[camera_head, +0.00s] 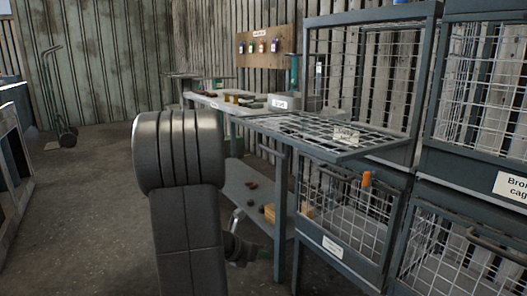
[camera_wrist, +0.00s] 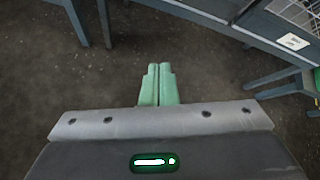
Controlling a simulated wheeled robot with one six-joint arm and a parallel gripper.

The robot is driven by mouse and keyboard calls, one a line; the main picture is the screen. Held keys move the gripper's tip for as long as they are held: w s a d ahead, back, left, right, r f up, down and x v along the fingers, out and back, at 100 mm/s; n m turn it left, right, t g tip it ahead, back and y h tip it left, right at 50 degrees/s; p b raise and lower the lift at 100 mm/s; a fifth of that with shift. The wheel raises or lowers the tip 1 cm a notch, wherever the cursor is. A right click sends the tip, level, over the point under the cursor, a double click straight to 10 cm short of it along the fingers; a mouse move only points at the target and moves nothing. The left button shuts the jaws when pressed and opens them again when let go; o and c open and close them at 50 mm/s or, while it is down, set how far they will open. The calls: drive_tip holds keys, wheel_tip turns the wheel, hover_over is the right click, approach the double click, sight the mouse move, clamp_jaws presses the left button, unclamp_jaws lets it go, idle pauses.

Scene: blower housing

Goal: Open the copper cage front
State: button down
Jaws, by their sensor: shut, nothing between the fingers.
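Wire-mesh cages with blue-grey frames stand stacked at the right in the head view. The upper left cage (camera_head: 371,20) has a mesh front (camera_head: 330,150) lying out level like a shelf. The lower left cage (camera_head: 388,285) has an upright mesh front with a small white label (camera_head: 333,247), too small to read, so I cannot tell which cage is copper. A cage frame with a white label (camera_wrist: 292,41) shows at the upper right of the wrist view. My gripper (camera_wrist: 158,68) has its green fingers together, empty, above bare floor, apart from the cages. My arm mostly hides it in the head view.
A right-hand cage carries a partly cut-off label (camera_head: 511,187) starting "Bro". A workbench (camera_head: 215,103) with small items and a lower shelf (camera_head: 250,205) stands left of the cages. A hand truck (camera_head: 62,115) stands at the back left. The floor (camera_head: 80,190) at left is clear.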

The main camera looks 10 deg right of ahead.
wheel_tip(320, 180, up, 14)
drive_tip(key=d+m+t+h, duration=0.2)
drive_tip(key=h, duration=0.6)
drive_tip(key=m+t+h+p, duration=0.1)
drive_tip(key=m+t+h, duration=0.2)
drive_tip(key=h, duration=0.4)
approach(264, 149)
wheel_tip(264, 149, up, 3)
drive_tip(key=s, duration=0.3)
drive_tip(key=x, duration=0.8)
drive_tip(key=shift+d+f+p, duration=0.25)
drive_tip(key=shift+p, duration=0.1)
